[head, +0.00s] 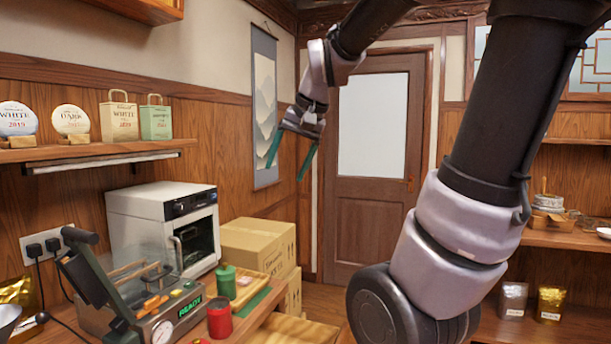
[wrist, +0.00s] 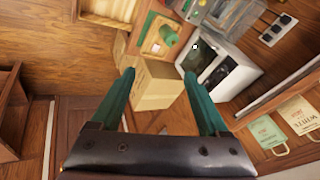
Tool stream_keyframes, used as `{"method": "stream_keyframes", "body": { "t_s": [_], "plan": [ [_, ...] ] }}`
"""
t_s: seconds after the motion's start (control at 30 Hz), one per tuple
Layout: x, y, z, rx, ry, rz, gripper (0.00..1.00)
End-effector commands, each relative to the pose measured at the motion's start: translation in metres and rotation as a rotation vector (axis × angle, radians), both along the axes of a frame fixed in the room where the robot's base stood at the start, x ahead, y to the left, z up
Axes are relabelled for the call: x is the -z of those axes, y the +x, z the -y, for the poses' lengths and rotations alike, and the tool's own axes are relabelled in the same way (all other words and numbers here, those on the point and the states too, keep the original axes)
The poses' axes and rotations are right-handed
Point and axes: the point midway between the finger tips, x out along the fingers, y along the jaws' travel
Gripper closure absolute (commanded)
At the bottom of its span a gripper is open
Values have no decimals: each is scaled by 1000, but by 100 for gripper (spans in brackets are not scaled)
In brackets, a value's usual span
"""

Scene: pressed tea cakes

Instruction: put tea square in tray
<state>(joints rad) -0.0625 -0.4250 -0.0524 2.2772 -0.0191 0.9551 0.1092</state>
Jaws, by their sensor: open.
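A light wooden tray (head: 249,292) lies on the counter beside the machine, partly behind a green canister (head: 226,281). The tray is seen from above in the wrist view (wrist: 150,46).
A press-like machine (head: 150,320) with a lit display and gauge stands on the counter, a red canister (head: 219,318) before it. A white oven (head: 165,228) stands behind. Cardboard boxes (head: 258,246) are stacked beyond. A shelf (head: 90,150) holds tea cakes and bags. Space around the gripper is free.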

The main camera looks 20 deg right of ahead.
Motion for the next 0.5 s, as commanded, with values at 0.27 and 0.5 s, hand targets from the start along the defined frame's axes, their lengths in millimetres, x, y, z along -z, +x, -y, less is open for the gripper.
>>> {"method": "stream_keyframes", "body": {
  "t_s": [0.27,0.5],
  "plan": [
    [6,-78,2,-61,-60,128,22],
    [12,-94,3,-76,-80,156,22]
  ]
}}
